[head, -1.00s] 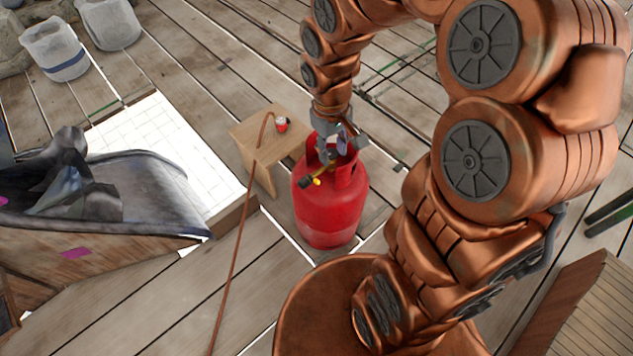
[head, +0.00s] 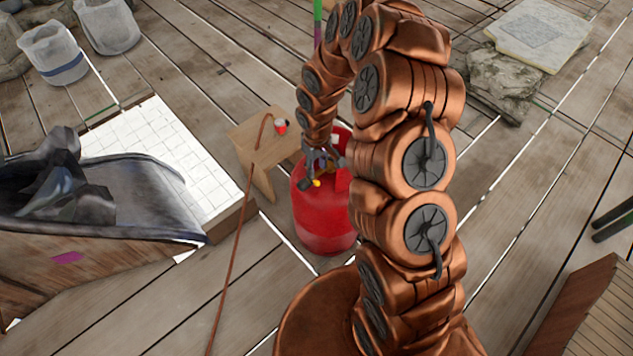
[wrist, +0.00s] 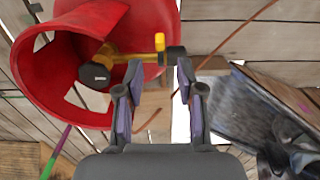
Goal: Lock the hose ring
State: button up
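The red gas cylinder (head: 322,220) stands upright on the deck. Its open collar (wrist: 40,75) fills the upper left of the wrist view. A brass valve (wrist: 128,60) with a black knob (wrist: 95,75) sits inside the collar. A yellow piece (wrist: 160,42) and a black ring-like end (wrist: 175,55) are on the valve's outlet; I cannot tell for sure that this end is the hose ring. My gripper (head: 322,168) is at the valve. In the wrist view its fingers (wrist: 158,68) are apart, with the outlet at or just beyond the tips; contact is unclear.
A small wooden stool (head: 250,135) stands behind left of the cylinder, with a red-and-white item (head: 281,125) on it. A brown hose (head: 236,240) runs from the stool across the deck. A wooden structure with dark covering (head: 130,205) is at left. Deck at right is mostly free.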

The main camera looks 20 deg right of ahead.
aim_at(317, 181)
jog(key=shift+f+p, duration=0.45)
jog(key=shift+f, duration=3.45)
grip_shut()
